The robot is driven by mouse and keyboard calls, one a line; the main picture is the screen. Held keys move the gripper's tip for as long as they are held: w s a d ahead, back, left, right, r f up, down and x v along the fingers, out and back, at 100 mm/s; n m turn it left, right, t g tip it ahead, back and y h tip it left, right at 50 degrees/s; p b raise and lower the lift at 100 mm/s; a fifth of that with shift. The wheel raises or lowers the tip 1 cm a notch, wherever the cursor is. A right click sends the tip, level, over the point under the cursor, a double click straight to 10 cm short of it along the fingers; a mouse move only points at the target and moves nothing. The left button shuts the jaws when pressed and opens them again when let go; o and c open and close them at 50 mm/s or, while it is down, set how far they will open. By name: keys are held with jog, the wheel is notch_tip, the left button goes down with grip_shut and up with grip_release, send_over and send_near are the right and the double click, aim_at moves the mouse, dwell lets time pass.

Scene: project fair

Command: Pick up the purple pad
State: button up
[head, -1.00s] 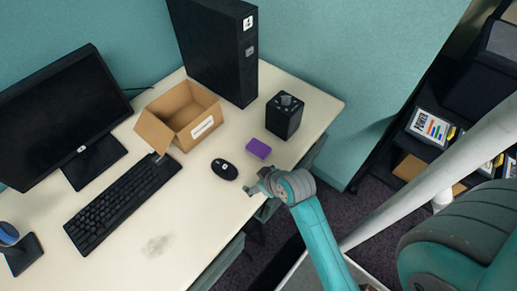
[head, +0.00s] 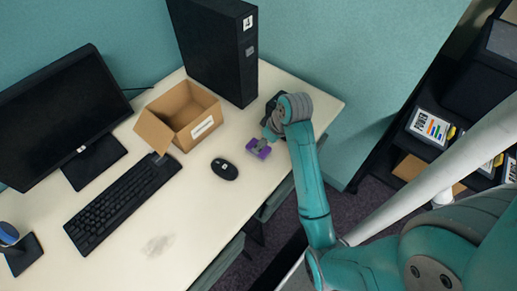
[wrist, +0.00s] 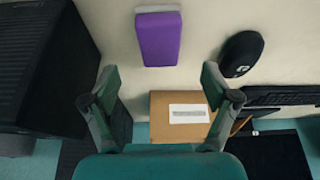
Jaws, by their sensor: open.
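The purple pad (head: 254,151) lies on the pale desk (head: 178,215), right of the black mouse. It is a small block, and my gripper partly covers it in the head view. In the wrist view the pad (wrist: 160,42) shows whole near the top, with a pale grey strip along its far edge. My gripper (wrist: 161,80) is open and empty. Its two fingers are spread wide to either side of the pad's line, and the pad lies beyond the fingertips. In the head view my gripper (head: 265,138) is over the pad's upper right side.
A black mouse (head: 224,169) and a keyboard (head: 122,203) lie to the left. An open cardboard box (head: 184,120) stands behind. A black computer tower (head: 215,50) stands at the back. A black box (head: 272,104) is largely hidden behind my arm.

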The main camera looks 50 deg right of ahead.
aim_at(266, 151)
jog(key=shift+x, duration=3.3)
jog(key=shift+c, duration=0.2)
jog(key=c, duration=1.2)
